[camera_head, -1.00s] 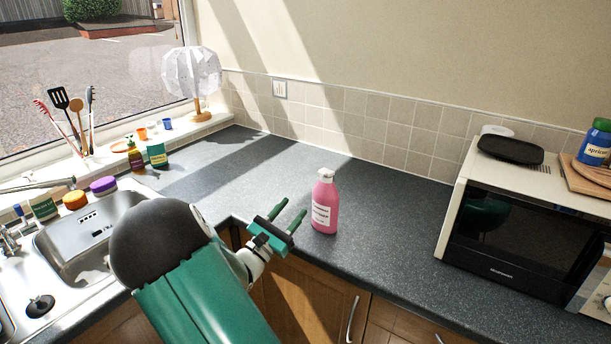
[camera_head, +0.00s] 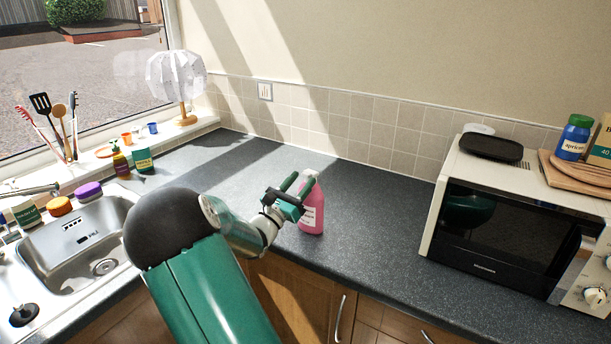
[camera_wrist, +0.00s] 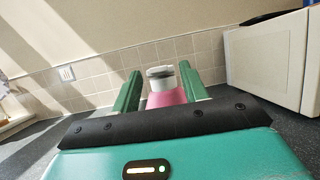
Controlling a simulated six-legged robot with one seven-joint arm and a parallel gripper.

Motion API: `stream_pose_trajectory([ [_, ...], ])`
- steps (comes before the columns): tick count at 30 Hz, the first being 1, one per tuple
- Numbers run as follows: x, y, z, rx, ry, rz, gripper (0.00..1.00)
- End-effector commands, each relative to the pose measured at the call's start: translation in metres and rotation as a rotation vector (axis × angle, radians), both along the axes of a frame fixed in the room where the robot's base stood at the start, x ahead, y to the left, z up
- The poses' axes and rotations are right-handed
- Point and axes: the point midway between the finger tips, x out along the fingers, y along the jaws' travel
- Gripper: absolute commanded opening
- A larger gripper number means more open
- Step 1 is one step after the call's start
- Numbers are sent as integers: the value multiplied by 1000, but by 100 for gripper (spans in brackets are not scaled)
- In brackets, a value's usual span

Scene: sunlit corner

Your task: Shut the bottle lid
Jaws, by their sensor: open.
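A pink bottle (camera_head: 312,212) with a white lid (camera_head: 309,174) stands upright on the dark counter, partly hidden by my gripper in the head view. My gripper (camera_head: 298,183) is open at the bottle's upper part, on its left side in that view. In the wrist view the white lid (camera_wrist: 160,74) and pink shoulder (camera_wrist: 166,98) show between the two green fingers of my gripper (camera_wrist: 160,88), with the right finger close to the lid. I cannot tell whether the fingers touch it. The lid's top looks slightly raised or tilted.
A microwave (camera_head: 500,225) stands to the right, with a black tray (camera_head: 491,147) on top. The sink (camera_head: 75,250) is at the left. A lamp (camera_head: 178,80) stands by the window. The counter (camera_head: 375,200) around the bottle is clear.

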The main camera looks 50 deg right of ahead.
Motion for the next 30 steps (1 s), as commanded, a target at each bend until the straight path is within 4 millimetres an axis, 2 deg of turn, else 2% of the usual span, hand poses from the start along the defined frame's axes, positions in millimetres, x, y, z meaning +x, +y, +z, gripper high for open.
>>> stream_pose_trajectory([
  [3,0,-17,7,-1,-1,0,44],
  [6,1,-25,11,0,-1,3,44],
  [16,1,-30,13,0,1,4,44],
  [17,1,-30,13,0,1,4,42],
  [21,1,-30,13,0,1,4,14],
  [30,2,-29,8,-63,5,2,13],
])
